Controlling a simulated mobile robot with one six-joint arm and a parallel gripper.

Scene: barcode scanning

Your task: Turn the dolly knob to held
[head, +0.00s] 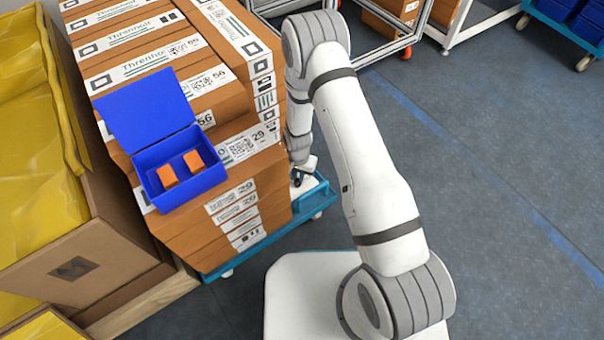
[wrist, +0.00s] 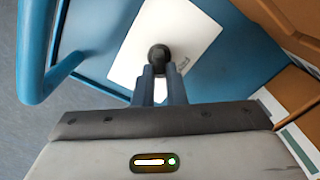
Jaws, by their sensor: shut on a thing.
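The dolly knob (wrist: 159,54) is a small dark round knob on a white plate (wrist: 196,38), seen in the wrist view. The plate lies on the blue dolly (wrist: 97,50), which also shows under the box stack in the head view (head: 316,203). My gripper (wrist: 160,72) is shut on the knob, with one dark finger on each side of it. In the head view my gripper (head: 302,170) is low beside the stack, over the dolly's corner, and the knob is hidden there.
Orange-brown labelled boxes (head: 240,192) are stacked on the dolly, close to my arm. An open blue box (head: 180,172) with two orange blocks sits on them. A blue rail (wrist: 42,55) rises at left in the wrist view.

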